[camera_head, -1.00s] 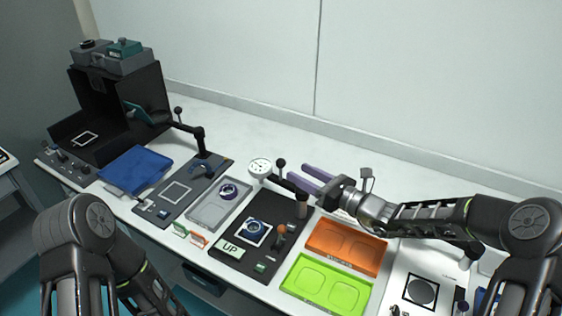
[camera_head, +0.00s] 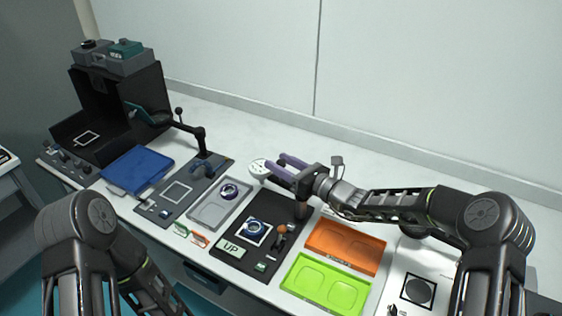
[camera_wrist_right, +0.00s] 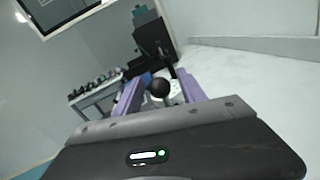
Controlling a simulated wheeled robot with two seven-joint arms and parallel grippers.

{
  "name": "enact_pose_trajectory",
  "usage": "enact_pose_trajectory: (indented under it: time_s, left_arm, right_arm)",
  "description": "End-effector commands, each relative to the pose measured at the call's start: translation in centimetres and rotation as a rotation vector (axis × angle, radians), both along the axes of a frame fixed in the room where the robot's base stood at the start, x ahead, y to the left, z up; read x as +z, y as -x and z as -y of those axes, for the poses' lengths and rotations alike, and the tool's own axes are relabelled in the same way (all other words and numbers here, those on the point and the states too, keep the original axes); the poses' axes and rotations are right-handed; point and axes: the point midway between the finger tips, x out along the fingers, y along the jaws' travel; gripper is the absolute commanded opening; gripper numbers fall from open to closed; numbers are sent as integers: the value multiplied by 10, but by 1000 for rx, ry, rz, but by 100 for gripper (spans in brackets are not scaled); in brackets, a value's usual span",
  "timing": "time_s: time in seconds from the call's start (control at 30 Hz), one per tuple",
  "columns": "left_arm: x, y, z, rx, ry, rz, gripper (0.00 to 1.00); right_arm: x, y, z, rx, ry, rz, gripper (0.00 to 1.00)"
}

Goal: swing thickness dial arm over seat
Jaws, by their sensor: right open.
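The thickness dial (camera_head: 259,168) is a round white gauge on a dark swing arm from a post (camera_head: 301,209) at the back right of a black base plate (camera_head: 226,229). The seat (camera_head: 254,228), a white-outlined square with a round ringed part on it, lies on that plate, in front of the dial. My right gripper (camera_head: 281,166) is open, its purple fingers beside the dial and over the arm. In the right wrist view a black ball knob (camera_wrist_right: 160,87) shows between the fingers, with part of the white dial (camera_wrist_right: 176,92) behind. My left gripper is out of view.
An orange tray (camera_head: 345,246) and a green tray (camera_head: 326,284) stand right of the plate. A grey tray (camera_head: 205,214) is left of it. An orange-knobbed lever (camera_head: 281,233) stands on the plate's right side. The table's back strip is clear.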

Motion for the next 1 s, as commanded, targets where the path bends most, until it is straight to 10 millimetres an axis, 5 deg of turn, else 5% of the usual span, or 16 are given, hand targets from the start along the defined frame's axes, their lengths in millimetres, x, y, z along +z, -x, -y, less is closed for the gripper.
enact_pose_trajectory:
  time_s: [0.23,0.8,1.0]
  left_arm:
    - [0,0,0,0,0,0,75]
    - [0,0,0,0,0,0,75]
    - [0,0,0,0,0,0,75]
  right_arm:
    - [0,-1,0,0,1,1,48]
    - [0,0,0,0,1,1,1]
    - [0,0,0,0,1,1,0]
